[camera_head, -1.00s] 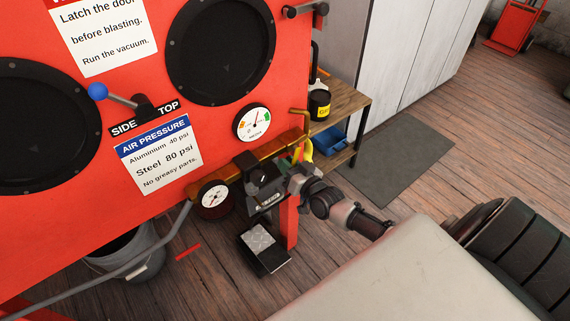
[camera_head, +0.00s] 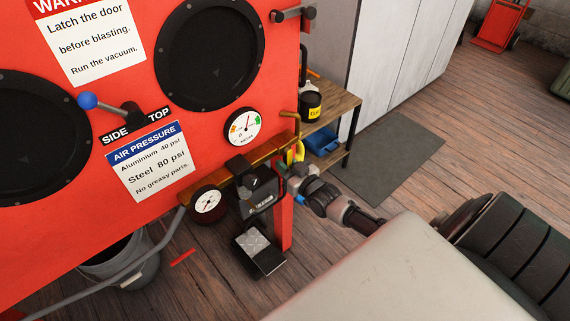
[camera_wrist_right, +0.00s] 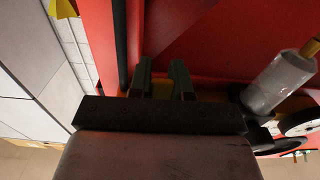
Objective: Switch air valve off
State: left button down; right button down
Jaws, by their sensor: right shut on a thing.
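The air valve's yellow handle (camera_head: 297,153) shows at the right end of the brass pipe, low on the red blast cabinet in the head view. My right gripper (camera_head: 284,169) is at this handle, its arm coming in from the right. In the right wrist view its two fingers (camera_wrist_right: 162,75) stand close together in front of the red cabinet. It is shut on the handle, though the fingers hide the grip itself. My left gripper is not in view.
The red blast cabinet (camera_head: 120,60) fills the left. Pressure gauges (camera_head: 208,205) (camera_head: 243,126), a black unit (camera_head: 258,188) and a foot pedal (camera_head: 259,249) are close to my right arm. A wooden shelf (camera_head: 338,104) stands behind.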

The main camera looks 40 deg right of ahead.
jog(key=c, duration=1)
grip_release()
jog(key=shift+c, duration=0.2)
jog(key=s, duration=1)
jog(key=shift+s+d, duration=0.4)
jog(key=shift+d, duration=0.05)
